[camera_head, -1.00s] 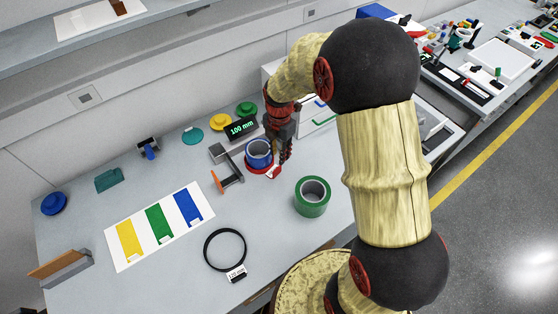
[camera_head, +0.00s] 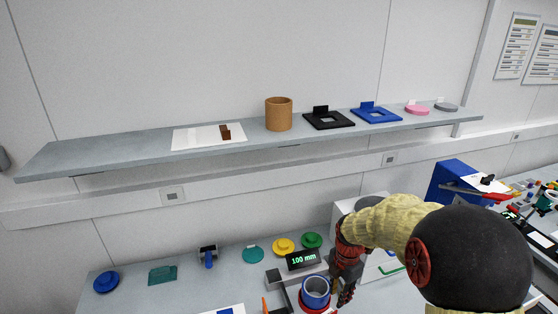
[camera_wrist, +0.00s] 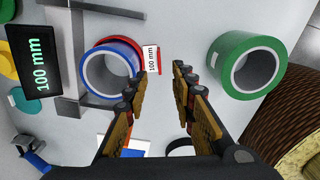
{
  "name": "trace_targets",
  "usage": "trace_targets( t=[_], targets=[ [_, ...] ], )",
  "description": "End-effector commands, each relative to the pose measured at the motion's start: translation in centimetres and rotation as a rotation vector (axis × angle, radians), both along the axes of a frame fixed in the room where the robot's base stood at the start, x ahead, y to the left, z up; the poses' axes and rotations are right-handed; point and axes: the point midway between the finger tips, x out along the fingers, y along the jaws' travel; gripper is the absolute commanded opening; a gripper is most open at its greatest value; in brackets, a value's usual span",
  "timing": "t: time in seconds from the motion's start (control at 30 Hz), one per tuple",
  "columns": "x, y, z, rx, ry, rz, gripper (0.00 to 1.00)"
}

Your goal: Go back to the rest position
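My gripper (camera_wrist: 160,82) is open and empty in the wrist view, its two fingers apart with grey table between the tips. In the head view my gripper (camera_head: 343,292) is just right of a blue ring (camera_head: 316,286). The blue ring (camera_wrist: 134,59) sits on a red ring or base (camera_wrist: 136,47) with a white "100 mm" tag (camera_wrist: 152,59), close to the left finger. A green ring (camera_wrist: 218,60) lies on the table to the right of the fingers in the wrist view. I cannot tell whether a finger touches the blue ring.
A measuring device with a "100 mm" display (camera_head: 303,260) stands beside the blue ring. A shelf (camera_head: 95,156) above the table holds a brown cup (camera_head: 278,114) and several flat parts. A white cabinet (camera_head: 343,214) and a blue box (camera_head: 452,181) stand behind my arm.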

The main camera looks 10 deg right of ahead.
Motion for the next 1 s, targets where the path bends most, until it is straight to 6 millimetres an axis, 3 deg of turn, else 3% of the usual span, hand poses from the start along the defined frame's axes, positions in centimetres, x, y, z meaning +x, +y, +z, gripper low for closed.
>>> trace_targets(
  t=[0.17,0.3,0.47,0.8,1.0],
  targets=[
    [-0.3,0.0,-0.1,0.001,0.011,-0.251,0.26],
    [-2.9,0.3,-0.9,-0.009,0.064,-0.568,0.26],
    [-5.7,0.6,0.8,-0.025,0.076,-0.934,0.26],
    [-12.9,2.2,8.8,0.036,-0.028,-1.689,0.26],
    [-17.7,3.3,13.0,0.171,-0.117,-1.97,0.26]
  ],
)
